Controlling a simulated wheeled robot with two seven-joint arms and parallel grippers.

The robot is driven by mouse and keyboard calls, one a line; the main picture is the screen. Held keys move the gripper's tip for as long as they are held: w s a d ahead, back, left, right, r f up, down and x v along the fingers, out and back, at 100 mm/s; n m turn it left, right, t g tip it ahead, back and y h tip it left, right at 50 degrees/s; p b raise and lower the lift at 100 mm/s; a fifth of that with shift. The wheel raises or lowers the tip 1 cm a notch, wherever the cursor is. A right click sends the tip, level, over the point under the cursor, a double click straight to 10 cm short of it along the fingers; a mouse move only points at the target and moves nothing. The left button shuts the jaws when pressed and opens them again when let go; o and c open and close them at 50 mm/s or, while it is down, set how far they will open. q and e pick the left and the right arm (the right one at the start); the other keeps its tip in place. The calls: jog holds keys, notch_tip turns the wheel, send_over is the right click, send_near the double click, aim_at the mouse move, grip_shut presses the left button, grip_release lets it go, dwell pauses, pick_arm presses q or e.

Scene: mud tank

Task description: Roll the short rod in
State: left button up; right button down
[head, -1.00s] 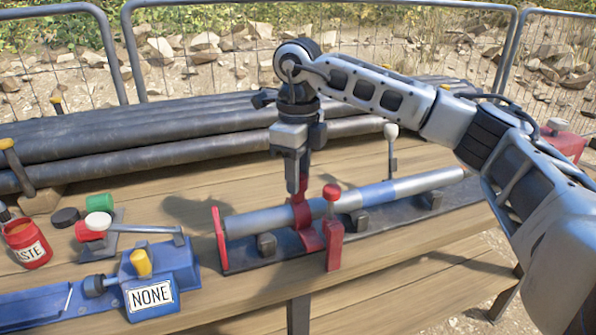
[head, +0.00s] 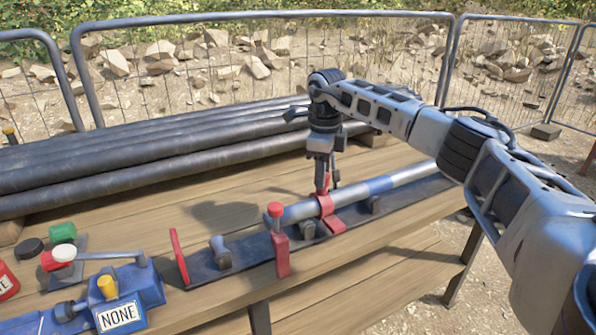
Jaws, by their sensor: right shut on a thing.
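The silver rod (head: 291,213) with a blue band (head: 380,185) lies along a black rail (head: 205,265) on small grey rollers (head: 221,252). Its left end is near a red post with a round knob (head: 277,240), apart from the red end plate (head: 178,256). A red clamp (head: 331,215) sits around the rod, just right of that post. My right gripper (head: 322,178) points down and is shut on the clamp's upright red part. My right arm hides the rod's far right end. My left gripper is not in view.
A blue box marked NONE (head: 128,285) with a yellow knob stands at lower left, beside green (head: 62,231), white and black caps. Thick dark pipes (head: 150,165) lie along the bench's back. The wooden bench (head: 370,280) is clear in front of the rail.

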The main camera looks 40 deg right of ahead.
jog(key=shift+s+d+r, duration=0.1)
jog(key=shift+s+d, duration=0.05)
jog(key=shift+d, duration=1.2)
jog(key=c, duration=1)
grip_release()
jog(key=shift+d, duration=0.1)
jog(key=shift+r, duration=0.2)
notch_tip(320, 180, up, 16)
jog(key=shift+f+p, duration=0.25)
jog(key=shift+p, duration=0.2)
jog(key=shift+f, duration=0.1)
